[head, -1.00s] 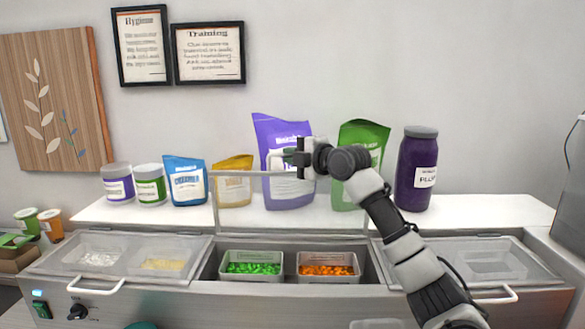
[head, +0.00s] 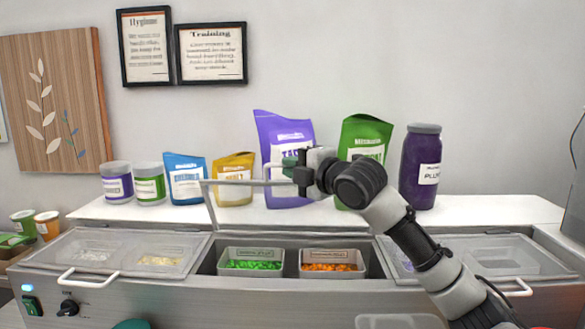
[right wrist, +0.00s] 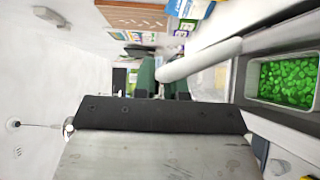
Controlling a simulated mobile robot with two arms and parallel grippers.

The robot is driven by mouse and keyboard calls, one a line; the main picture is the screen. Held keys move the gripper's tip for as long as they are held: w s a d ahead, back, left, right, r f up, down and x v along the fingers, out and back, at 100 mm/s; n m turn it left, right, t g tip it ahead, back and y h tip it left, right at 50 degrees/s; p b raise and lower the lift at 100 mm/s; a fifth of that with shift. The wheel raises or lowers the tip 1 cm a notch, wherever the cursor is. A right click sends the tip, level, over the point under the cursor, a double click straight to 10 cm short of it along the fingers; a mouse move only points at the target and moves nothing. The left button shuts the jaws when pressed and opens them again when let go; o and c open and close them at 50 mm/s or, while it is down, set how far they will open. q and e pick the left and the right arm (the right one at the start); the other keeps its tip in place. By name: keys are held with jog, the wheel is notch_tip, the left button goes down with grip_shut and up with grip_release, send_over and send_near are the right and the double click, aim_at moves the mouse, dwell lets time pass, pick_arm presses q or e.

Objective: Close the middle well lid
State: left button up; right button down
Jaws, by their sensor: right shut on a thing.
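The middle well lid (head: 240,182) is a clear panel with a pale frame, raised and tilted over the open middle well (head: 210,262). In the head view my right gripper (head: 297,172) is at the top edge of the lid, shut on its handle bar. In the right wrist view the pale handle bar (right wrist: 205,58) runs to the gripper fingers (right wrist: 172,80). My right wrist and arm cover the right part of the lid. My left gripper is not in view.
The middle well holds a bin of green pieces (head: 252,266) and a bin of orange pieces (head: 330,267). The left lid (head: 120,240) and right lid (head: 500,235) lie shut. Pouches and jars, including a purple pouch (head: 268,135), stand on the shelf behind.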

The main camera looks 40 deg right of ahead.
jog(key=shift+f, duration=0.1)
jog(key=c, duration=1.2)
grip_release()
jog(key=shift+d, duration=0.25)
